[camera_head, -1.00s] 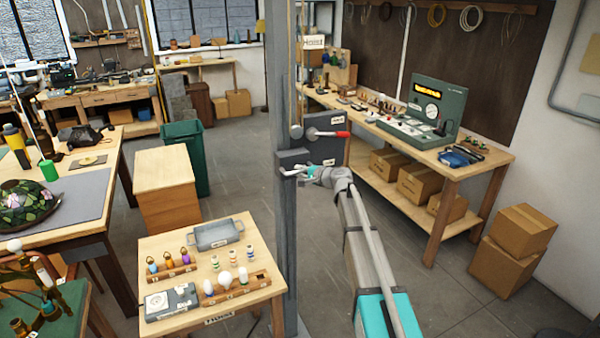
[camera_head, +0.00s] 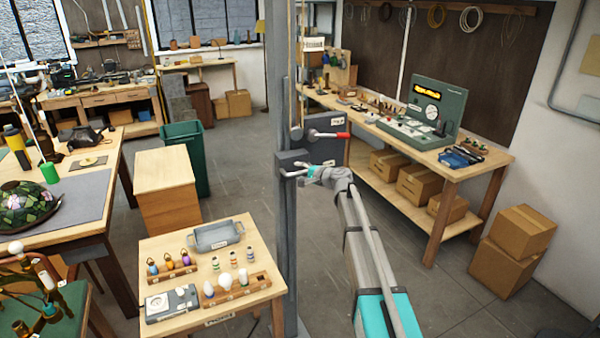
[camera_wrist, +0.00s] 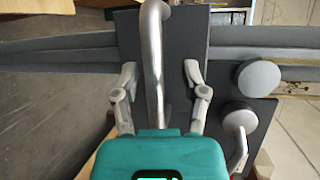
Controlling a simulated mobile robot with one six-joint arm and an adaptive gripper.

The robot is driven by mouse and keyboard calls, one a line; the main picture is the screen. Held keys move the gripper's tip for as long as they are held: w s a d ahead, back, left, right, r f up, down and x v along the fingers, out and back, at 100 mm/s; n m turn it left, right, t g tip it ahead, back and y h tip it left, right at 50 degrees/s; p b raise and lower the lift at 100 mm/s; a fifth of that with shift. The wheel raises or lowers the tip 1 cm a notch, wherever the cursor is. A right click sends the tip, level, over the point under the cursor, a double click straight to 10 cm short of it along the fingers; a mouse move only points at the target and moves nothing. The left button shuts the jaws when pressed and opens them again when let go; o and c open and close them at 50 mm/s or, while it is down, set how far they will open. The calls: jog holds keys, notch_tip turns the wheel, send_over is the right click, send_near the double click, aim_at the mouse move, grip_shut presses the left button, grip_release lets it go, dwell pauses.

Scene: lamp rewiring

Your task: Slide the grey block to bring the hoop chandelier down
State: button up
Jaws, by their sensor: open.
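The grey block (camera_head: 292,160) sits on the tall grey post (camera_head: 283,90) and has a bar handle on its front. In the wrist view the handle (camera_wrist: 154,60) runs upright between my gripper's two spread fingers, and the block's dark face (camera_wrist: 182,60) lies behind it. My gripper (camera_head: 300,172) is open around the handle. Whether either finger touches it I cannot tell; gaps show on both sides in the wrist view. I cannot make out the hoop chandelier in either view.
A lever with a red grip (camera_head: 342,135) sticks out right of the post, close above my gripper. A small wooden table (camera_head: 195,318) with bulbs and a tray stands lower left. A workbench (camera_head: 455,172) stands at right. The floor between is clear.

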jog(key=shift+f, duration=0.2)
notch_tip(320, 180, down, 30)
jog(key=b, duration=3)
jog(key=shift+s, duration=0.1)
jog(key=s+d+r+m+t+h+p, duration=0.1)
jog(key=s+d+r+h+p, duration=0.1)
jog(key=s, duration=0.4)
jog(key=s+d+r+m+t+h+p, duration=0.2)
jog(key=s+d+h, duration=0.1)
jog(key=s, duration=0.3)
jog(key=shift+s+d+m, duration=0.15)
jog(key=shift+s+m, duration=0.1)
jog(key=shift+m, duration=0.05)
jog(key=shift+w, duration=0.2)
jog(key=b+x, duration=0.3)
jog(key=x, duration=1)
jog(key=shift+w, duration=0.35)
